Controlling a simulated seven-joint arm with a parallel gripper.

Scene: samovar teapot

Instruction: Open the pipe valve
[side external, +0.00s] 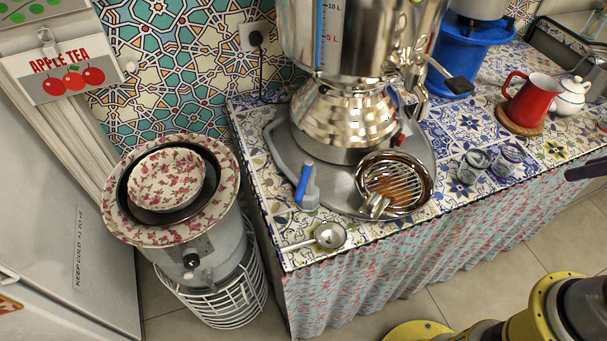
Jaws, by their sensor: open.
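A small grey pipe valve with a blue lever handle (304,184) sits at the left front of the metal tray under the samovar (345,115). The blue lever stands up at a slight tilt.
A round strainer bowl (394,186) and a ladle (328,236) lie near the valve. Two small glasses (472,165), a red mug (535,100) and a white teapot (571,96) stand to the right. A grey urn (215,245) with a floral bowl (166,180) on top stands left of the table.

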